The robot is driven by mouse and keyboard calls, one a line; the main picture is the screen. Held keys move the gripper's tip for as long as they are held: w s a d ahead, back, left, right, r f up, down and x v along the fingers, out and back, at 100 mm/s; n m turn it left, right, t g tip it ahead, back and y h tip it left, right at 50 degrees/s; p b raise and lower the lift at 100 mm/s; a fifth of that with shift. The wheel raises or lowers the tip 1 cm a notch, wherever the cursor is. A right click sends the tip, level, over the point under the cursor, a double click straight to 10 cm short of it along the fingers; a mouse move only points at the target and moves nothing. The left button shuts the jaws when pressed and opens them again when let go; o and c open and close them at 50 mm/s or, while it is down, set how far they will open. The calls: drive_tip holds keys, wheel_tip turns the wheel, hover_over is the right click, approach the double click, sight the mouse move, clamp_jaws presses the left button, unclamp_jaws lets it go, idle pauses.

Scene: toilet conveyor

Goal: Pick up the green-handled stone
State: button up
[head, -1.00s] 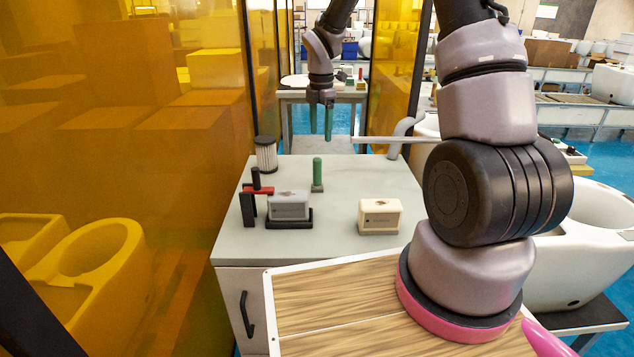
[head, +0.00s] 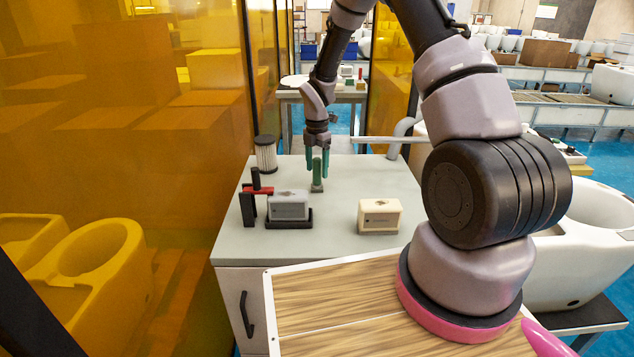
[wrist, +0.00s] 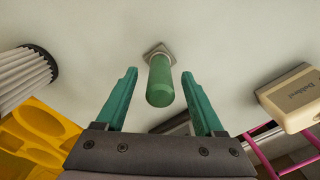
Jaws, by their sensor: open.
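The green-handled stone (head: 317,176) stands upright on the grey table top, its green handle pointing up from a small grey base. My gripper (head: 317,164) has teal fingers and is just above and around the top of the handle in the head view. In the wrist view, the green handle (wrist: 160,82) is centred ahead, between and slightly beyond the tips of my open gripper (wrist: 160,72). The fingers are apart, with a gap to the handle on each side. The gripper holds nothing.
A grey block on a black tray (head: 289,224) and a red and black stand (head: 255,195) are at left on the table (head: 335,240). A white ribbed filter (head: 265,153) is at back left. A cream block (head: 380,216) is at right.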

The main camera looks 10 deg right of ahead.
drive_tip(key=shift+f, duration=0.4)
drive_tip(key=shift+c, duration=0.3)
clamp_jaws()
